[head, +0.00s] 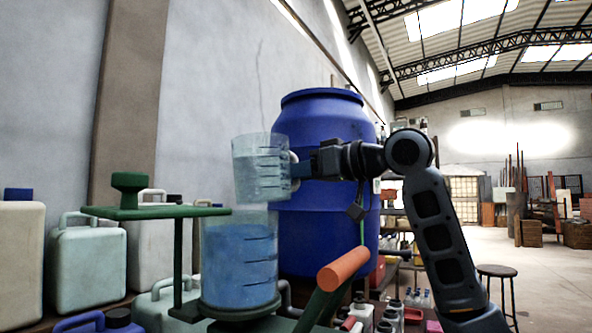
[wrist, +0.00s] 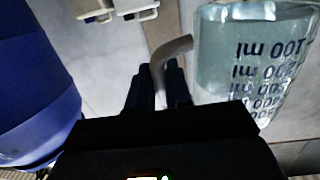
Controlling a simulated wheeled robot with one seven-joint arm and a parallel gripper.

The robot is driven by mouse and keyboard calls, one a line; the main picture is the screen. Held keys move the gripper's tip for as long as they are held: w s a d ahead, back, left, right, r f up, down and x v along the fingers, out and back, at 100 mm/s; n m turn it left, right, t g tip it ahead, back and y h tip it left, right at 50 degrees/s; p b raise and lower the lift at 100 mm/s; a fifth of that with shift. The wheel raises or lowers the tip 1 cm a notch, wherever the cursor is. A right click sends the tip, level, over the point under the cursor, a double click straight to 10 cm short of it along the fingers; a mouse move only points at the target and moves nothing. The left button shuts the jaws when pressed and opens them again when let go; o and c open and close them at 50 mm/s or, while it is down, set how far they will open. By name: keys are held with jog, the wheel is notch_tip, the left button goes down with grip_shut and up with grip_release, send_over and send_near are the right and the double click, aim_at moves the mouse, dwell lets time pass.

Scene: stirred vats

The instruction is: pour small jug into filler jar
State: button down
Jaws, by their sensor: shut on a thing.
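The small jug (head: 262,165) is clear with dark graduation marks and holds a pale liquid. It looks close to upright, with its base just above the mouth of the clear filler jar (head: 240,262). The filler jar has dark marks, stands on a green base and is largely filled with blue liquid. My gripper (head: 302,168) is shut on the jug's handle, to the right of the jug. In the wrist view the grey handle (wrist: 168,62) lies between the fingers and the jug (wrist: 255,60) shows at the right. The filler jar is not visible there.
A large blue drum (head: 325,130) stands just behind the jug and my gripper. A green stand arm (head: 155,213) with a knob is to the left, and an orange-gripped lever (head: 343,269) is at the front right. Several canisters (head: 88,262) line the left wall.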

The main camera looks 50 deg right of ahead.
aim_at(296, 154)
jog(key=shift+s+r+g+p, duration=0.3)
jog(key=shift+g+p, duration=0.5)
jog(key=shift+p, duration=0.55)
jog(key=shift+s+r+g+p, duration=0.25)
jog(key=shift+g+p, duration=0.55)
jog(key=shift+p, duration=0.55)
jog(key=shift+s+r+m+g+p, duration=0.1)
jog(key=shift+r+m+g+p, duration=0.15)
jog(key=shift+g+p, duration=1.3)
jog(key=shift+f+g+p, duration=0.1)
jog(key=shift+g+p, duration=0.65)
jog(key=shift+p, duration=1.25)
jog(key=shift+f+m+g+p, duration=0.3)
jog(key=shift+g+p, duration=0.9)
jog(key=shift+p, duration=0.35)
jog(key=shift+w+r+g+p, duration=0.25)
jog(key=shift+g+p, duration=0.25)
jog(key=shift+p, duration=0.35)
